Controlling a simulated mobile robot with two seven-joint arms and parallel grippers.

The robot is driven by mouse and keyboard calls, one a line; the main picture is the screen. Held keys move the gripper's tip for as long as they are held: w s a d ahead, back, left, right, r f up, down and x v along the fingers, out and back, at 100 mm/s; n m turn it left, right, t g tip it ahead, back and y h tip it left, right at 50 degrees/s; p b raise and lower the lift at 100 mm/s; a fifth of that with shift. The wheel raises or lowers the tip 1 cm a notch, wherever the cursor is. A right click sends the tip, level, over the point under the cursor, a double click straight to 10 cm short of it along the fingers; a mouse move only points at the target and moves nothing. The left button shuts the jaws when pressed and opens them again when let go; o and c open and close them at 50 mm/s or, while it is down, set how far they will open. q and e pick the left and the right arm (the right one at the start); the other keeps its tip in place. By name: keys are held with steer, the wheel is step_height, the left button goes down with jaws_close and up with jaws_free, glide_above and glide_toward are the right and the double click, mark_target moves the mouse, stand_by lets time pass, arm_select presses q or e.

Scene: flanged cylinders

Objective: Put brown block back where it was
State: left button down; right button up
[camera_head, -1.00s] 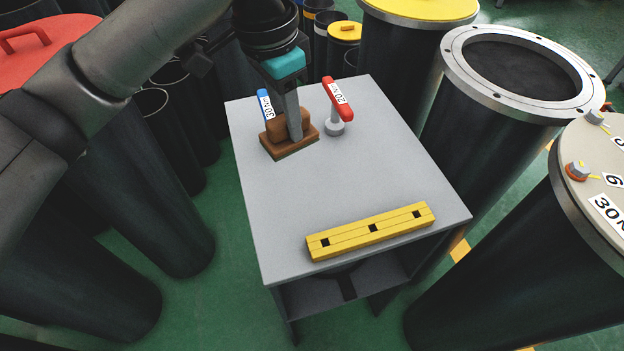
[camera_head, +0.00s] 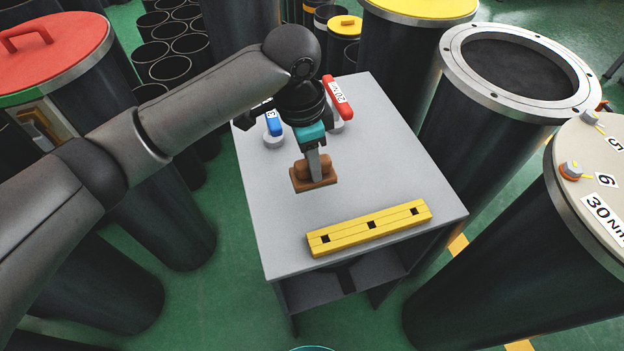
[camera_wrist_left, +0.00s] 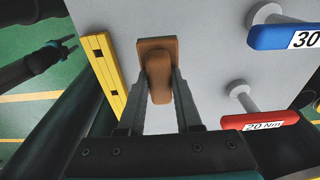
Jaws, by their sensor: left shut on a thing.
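The brown block (camera_head: 314,182), a flat base with a raised grip, is over the middle of the grey table (camera_head: 262,215). My left gripper (camera_head: 314,166) points down, shut on the raised grip. In the left wrist view the block (camera_wrist_left: 159,44) sits between the two fingers of the left gripper (camera_wrist_left: 161,78). Whether its base touches the tabletop is hard to tell. A dark arm end (camera_wrist_left: 62,46) at the left of the wrist view looks like my right gripper; its jaws are too small to read.
A yellow slotted bar (camera_head: 370,228) lies along the table's front edge. A blue-handled tool (camera_head: 273,125) and a red-handled tool (camera_head: 338,97) stand at the back. Dark cylinders surround the table, including an open flanged one (camera_head: 520,75). The table's left front is clear.

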mark_target(312, 181)
arm_select(q)
step_height(312, 181, down, 6)
steer(key=shift+r, duration=0.2)
steer(key=shift+f, duration=0.15)
steer(key=shift+f, duration=0.15)
steer(key=c, duration=0.6)
jaws_free()
steer(key=r, duration=0.4)
steer(key=a+r, duration=0.1)
steer(key=r, duration=0.7)
steer(key=shift+s+a+r+p, duration=0.15)
steer(key=shift+s+a+p, duration=0.05)
steer(key=shift+s+p, duration=0.1)
steer(key=shift+w, duration=0.1)
